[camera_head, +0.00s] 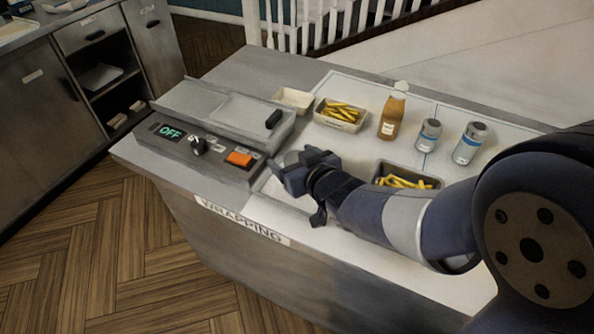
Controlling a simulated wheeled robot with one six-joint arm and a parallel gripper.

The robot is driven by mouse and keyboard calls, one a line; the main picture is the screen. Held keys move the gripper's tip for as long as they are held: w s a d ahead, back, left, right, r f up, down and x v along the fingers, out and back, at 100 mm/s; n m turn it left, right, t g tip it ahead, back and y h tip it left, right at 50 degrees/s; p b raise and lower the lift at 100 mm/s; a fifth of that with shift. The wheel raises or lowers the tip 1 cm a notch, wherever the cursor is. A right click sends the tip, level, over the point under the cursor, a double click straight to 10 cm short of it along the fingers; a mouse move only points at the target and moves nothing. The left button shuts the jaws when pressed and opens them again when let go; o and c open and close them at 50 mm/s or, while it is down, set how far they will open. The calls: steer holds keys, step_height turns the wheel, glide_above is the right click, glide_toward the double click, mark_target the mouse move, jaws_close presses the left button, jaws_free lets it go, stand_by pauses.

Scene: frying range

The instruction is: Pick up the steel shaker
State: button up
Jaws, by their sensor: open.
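Two grey cylinders with pale labels, which look like shakers, stand upright at the back right of the counter: a smaller one (429,135) and a larger one (470,143) to its right. I cannot tell which is the steel shaker. My gripper (289,172) is open over the front middle of the counter, well to the left of and nearer than both cylinders. Nothing is clearly held.
A brown bottle (393,117) stands left of the cylinders. A tray of fries (341,124) and an empty pale tray (293,99) lie farther left. Another fries tray (402,167) sits beyond my arm, partly hidden. A unit reading OFF (198,146) fills the counter's left end.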

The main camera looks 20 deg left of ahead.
steer(key=shift+w+a+f, duration=0.1)
steer(key=shift+c, duration=0.4)
steer(key=c, duration=1)
step_height(320, 180, up, 10)
steer(key=p, duration=0.3)
